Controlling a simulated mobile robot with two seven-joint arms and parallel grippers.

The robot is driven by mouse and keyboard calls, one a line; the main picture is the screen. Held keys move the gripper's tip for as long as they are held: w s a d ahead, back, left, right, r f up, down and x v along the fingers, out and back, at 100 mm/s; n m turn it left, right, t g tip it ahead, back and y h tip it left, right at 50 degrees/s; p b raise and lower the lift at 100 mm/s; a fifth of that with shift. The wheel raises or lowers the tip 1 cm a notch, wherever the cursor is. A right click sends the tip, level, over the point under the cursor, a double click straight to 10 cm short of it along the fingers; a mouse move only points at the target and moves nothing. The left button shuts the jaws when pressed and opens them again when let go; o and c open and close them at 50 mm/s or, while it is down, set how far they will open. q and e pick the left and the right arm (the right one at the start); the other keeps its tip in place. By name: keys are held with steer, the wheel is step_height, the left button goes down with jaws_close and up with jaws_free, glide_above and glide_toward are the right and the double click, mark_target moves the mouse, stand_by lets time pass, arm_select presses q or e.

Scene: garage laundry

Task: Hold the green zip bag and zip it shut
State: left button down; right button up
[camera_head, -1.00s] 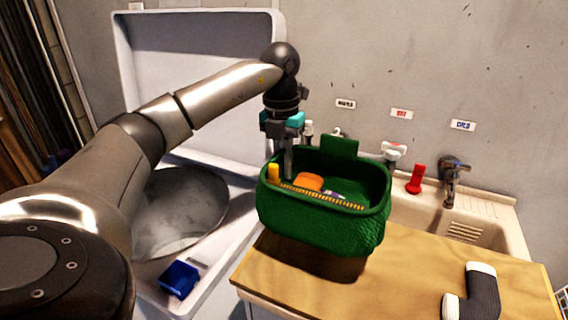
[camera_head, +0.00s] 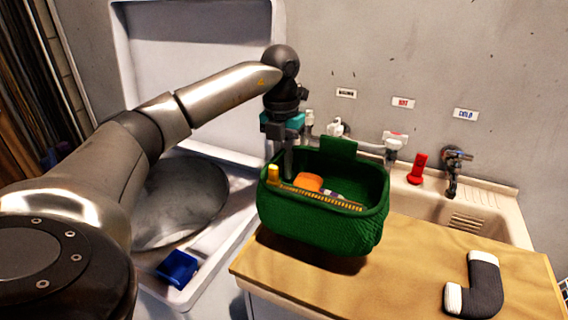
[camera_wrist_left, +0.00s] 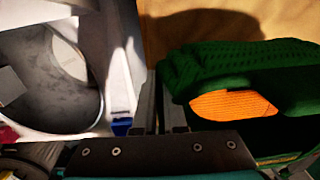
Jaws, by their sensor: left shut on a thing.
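The green zip bag (camera_head: 325,225) is open at the top, with an orange zipper strip (camera_head: 325,199) along its near rim and a yellow tab (camera_head: 273,173) at the strip's left end. An orange item (camera_head: 308,182) shows inside. My left gripper (camera_head: 282,168) points down at the bag's left end and is shut on its rim there; the exact grip is partly hidden. In the left wrist view the fingers (camera_wrist_left: 160,112) are beside the green bag (camera_wrist_left: 235,58) and the orange item (camera_wrist_left: 233,104). My right gripper is not in view.
The bag is over the left part of a wooden counter (camera_head: 420,260); its shadow falls below it. A black and white elbow pipe (camera_head: 484,285) lies at right. A sink (camera_head: 480,213) and faucet (camera_head: 453,165) are behind. A blue box (camera_head: 177,267) sits at the washer's edge.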

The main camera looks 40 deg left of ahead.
arm_select(q)
steer(key=shift+f+b, duration=0.7)
steer(key=shift+f, duration=0.7)
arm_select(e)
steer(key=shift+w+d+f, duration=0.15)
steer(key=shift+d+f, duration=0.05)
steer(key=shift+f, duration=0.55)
arm_select(q)
steer(key=shift+f+b, duration=0.35)
steer(key=shift+f, duration=0.85)
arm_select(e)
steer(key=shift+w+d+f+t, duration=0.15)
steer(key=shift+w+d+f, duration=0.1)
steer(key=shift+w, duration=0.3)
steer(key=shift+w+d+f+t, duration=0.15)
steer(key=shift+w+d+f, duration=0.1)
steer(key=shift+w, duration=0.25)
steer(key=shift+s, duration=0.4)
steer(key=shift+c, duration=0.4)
